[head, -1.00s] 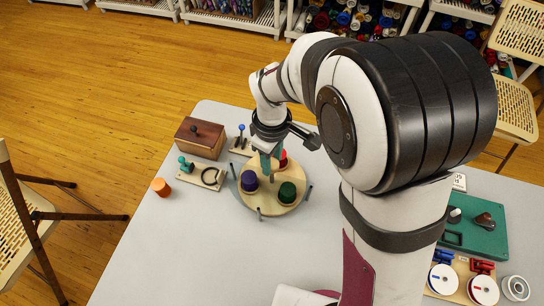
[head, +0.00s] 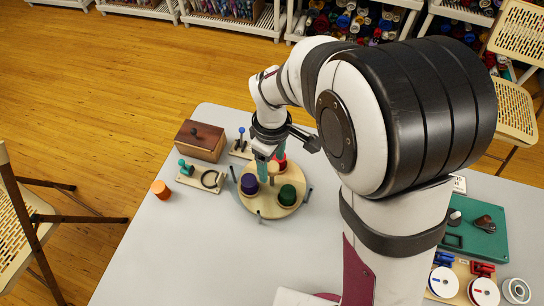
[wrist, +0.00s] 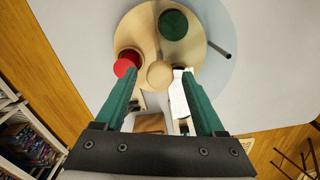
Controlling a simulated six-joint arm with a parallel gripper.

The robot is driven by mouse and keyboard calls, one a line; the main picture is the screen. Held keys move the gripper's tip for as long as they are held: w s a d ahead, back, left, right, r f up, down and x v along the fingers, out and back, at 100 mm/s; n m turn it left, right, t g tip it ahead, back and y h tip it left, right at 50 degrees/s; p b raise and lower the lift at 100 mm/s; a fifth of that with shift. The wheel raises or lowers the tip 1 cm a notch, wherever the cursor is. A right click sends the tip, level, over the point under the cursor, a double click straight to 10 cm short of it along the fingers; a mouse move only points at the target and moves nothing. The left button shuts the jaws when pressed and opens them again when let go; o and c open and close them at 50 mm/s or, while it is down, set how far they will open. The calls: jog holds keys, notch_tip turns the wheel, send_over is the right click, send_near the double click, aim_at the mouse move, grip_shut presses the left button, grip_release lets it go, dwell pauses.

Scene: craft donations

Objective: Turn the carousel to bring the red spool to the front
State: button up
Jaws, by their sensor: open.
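The carousel (head: 268,210) is a round wooden turntable with short grey pegs around its rim; it also shows in the wrist view (wrist: 197,48). It carries a red spool (head: 281,166) on its far side, a purple spool (head: 249,184) at the left and a green spool (head: 287,195) toward the front right. A pale wooden knob (wrist: 160,74) stands at its centre. My gripper (head: 270,172) is open over the centre, fingers on either side of the knob. In the wrist view the red spool (wrist: 126,63) is beside the left fingertip; the purple spool cannot be made out there.
A brown wooden box (head: 201,141), a lever board (head: 242,148), a latch board (head: 203,178) and an orange cylinder (head: 161,189) stand left of the carousel. A green board (head: 478,240) and white reels (head: 484,290) lie at the right. The front-left table is clear.

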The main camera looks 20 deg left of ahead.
notch_tip(320, 180, up, 16)
jog(key=shift+f, duration=0.1)
jog(key=s+d+m+y, duration=0.1)
jog(key=s+d+m, duration=0.6)
jog(key=d+m, duration=0.4)
jog(key=s+d+f+m, duration=0.4)
jog(key=s+d+m, duration=0.2)
jog(key=s+m, duration=0.3)
jog(key=shift+s+f+m+y, duration=0.3)
jog(key=shift+s+f+y, duration=0.05)
jog(key=shift+f+y, duration=0.05)
